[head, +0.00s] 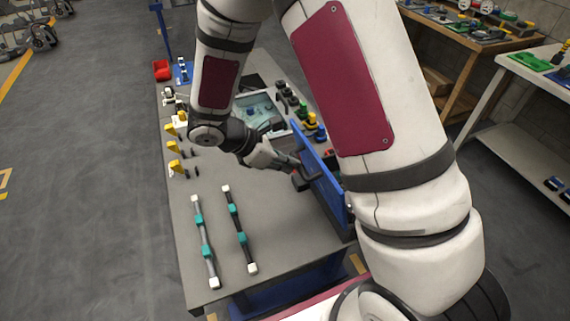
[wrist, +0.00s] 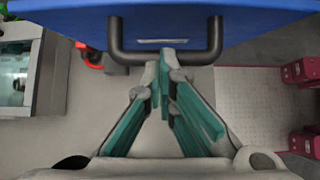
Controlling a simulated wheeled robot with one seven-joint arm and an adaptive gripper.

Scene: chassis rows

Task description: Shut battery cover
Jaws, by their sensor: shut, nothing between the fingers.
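The blue battery cover (head: 322,182) stands up as a flat panel at the right edge of the workbench in the head view. Its blue face (wrist: 245,12) fills the top of the wrist view, with a black U-shaped handle (wrist: 215,38) on it. My gripper (head: 297,166) is close to the panel's left face. In the wrist view the teal-padded fingers of my gripper (wrist: 165,65) are shut together, empty, with their tips at the handle's crossbar. I cannot tell whether they touch it. My arm hides part of the cover's surroundings.
Two rods with teal collars (head: 204,242) lie at the bench's near left. Yellow brackets (head: 175,148) line the left edge. A tray with a clear cover (head: 262,108) and several coloured parts sit farther back. Bare grey bench top (head: 285,235) lies near the front.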

